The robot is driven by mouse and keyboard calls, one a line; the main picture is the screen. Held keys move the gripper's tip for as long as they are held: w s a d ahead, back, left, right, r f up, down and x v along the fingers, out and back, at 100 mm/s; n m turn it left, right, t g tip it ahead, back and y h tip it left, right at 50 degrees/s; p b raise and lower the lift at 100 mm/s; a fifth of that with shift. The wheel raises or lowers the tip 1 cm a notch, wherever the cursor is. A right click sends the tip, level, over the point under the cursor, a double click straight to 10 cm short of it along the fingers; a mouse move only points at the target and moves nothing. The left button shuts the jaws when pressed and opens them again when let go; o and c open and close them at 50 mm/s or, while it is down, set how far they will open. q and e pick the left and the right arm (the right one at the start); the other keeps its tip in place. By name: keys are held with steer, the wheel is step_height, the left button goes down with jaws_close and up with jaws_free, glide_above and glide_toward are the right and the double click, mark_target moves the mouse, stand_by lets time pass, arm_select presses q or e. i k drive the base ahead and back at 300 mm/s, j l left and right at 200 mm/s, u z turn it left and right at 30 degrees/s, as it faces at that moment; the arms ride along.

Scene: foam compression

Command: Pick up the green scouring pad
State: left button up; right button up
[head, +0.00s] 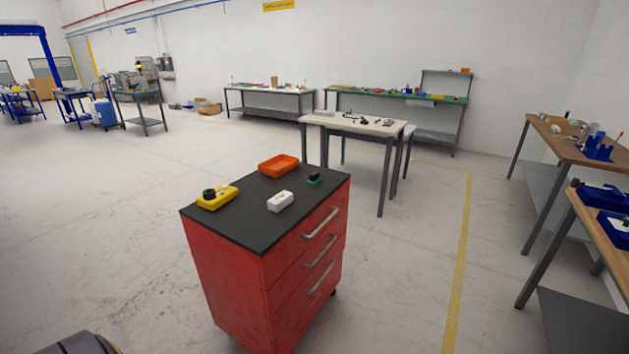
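A small flat green piece (312,182), which looks like the green scouring pad, lies on the black top of the red drawer cabinet (235,221), near its right back edge. A small black object (314,175) sits on or right against it and hides part of it; I cannot tell which. Neither of my grippers shows in the head view.
An orange tray (279,165), a white block (280,201) and a yellow item (217,199) with a black knob share the cabinet top. A light-topped table (345,126) stands behind. Brown benches (575,142) stand at right. Floor left of the cabinet is clear.

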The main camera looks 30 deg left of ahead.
mark_target(314, 178)
steer(key=i+l+u, duration=0.3)
steer(key=i, duration=0.2)
steer(key=i+l+u, duration=0.3)
steer(key=i, duration=0.25)
steer(key=i+l+u, duration=0.3)
steer(key=i, duration=0.15)
